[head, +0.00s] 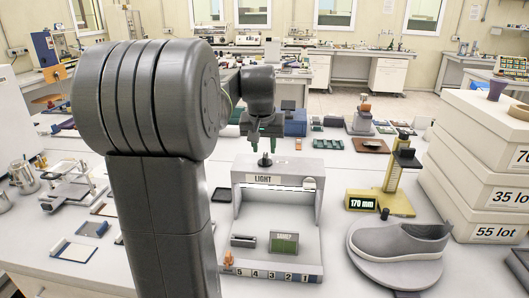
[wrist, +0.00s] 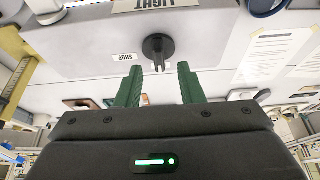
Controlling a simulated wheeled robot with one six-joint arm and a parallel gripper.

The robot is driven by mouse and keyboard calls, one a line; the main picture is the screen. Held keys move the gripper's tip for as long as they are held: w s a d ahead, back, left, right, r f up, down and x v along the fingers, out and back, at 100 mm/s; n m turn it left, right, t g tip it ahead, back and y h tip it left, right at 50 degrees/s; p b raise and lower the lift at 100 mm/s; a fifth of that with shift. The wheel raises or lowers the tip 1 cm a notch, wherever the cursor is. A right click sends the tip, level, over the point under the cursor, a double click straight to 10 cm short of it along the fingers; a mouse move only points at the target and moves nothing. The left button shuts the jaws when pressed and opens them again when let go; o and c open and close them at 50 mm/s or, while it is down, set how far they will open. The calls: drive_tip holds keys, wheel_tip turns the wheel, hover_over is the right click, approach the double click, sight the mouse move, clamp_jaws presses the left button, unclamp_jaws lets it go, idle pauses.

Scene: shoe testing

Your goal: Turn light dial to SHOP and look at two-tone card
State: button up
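The light booth (head: 235,205) is a pale open-fronted box marked LIGHT, standing mid-table in the head view. Its dark dial (head: 265,160) sits on the roof. In the wrist view the dial (wrist: 158,44) is round with a narrow grip bar, and the SHOP label (wrist: 124,57) is to its left. My gripper (head: 264,143) is above the dial, fingers pointing down. In the wrist view my gripper (wrist: 159,70) is open, its green fingertips on either side of the bar's end, with gaps visible.
A grey shoe (head: 400,238) rests on a round stand right of the booth. A yellow gauge (head: 395,190) reading 170 mm is behind it. Stacked lot boxes (head: 470,190) fill the right. Small fixtures (head: 75,185) lie left. My arm hides part of the table.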

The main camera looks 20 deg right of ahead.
sight(265, 155)
drive_tip(key=shift+x, duration=1.7)
clamp_jaws()
drive_tip(key=shift+m, duration=0.3)
drive_tip(key=m, duration=0.2)
drive_tip(key=m+g+h, duration=0.1)
drive_tip(key=m, duration=0.2)
drive_tip(key=shift+w+g+h, duration=0.15)
drive_tip(key=shift+g+h, duration=0.15)
drive_tip(key=m+g, duration=0.1)
drive_tip(key=m, duration=0.2)
drive_tip(key=m+g, duration=0.1)
drive_tip(key=m, duration=0.2)
drive_tip(key=shift+w+h, duration=0.1)
drive_tip(key=shift+h, duration=0.2)
drive_tip(key=shift+m, duration=0.3)
